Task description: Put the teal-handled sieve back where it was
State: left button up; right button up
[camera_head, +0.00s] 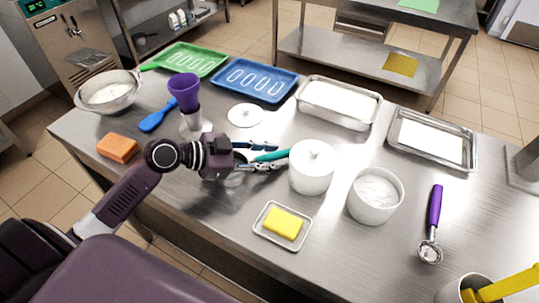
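The teal-handled sieve shows mainly by its teal handle (273,156), which points right toward the white lidded canister (312,168). A round rim partly shows below my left gripper and may be the sieve's bowl; the gripper covers most of it. My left gripper (280,156) reaches in from the left over the middle of the table. Its two fingers are apart, with the teal handle showing between them. I cannot tell whether either finger touches the handle. My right gripper is not in view.
A white tub (375,195), a yellow sponge on a small tray (268,236) and a purple-handled scoop (434,215) stand nearby. Trays line the back.

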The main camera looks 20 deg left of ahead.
pick_arm(q)
jog(key=shift+r, duration=0.15)
jog(key=shift+s+a, duration=0.2)
jog(key=shift+a, duration=0.05)
jog(key=b+v, duration=0.2)
jog(key=v, duration=0.7)
jog(key=shift+s+a+r, duration=0.1)
jog(key=shift+s+a, duration=0.05)
jog(key=shift+s, duration=0.05)
jog(key=shift+v, duration=0.95)
jog(key=shift+r, duration=0.1)
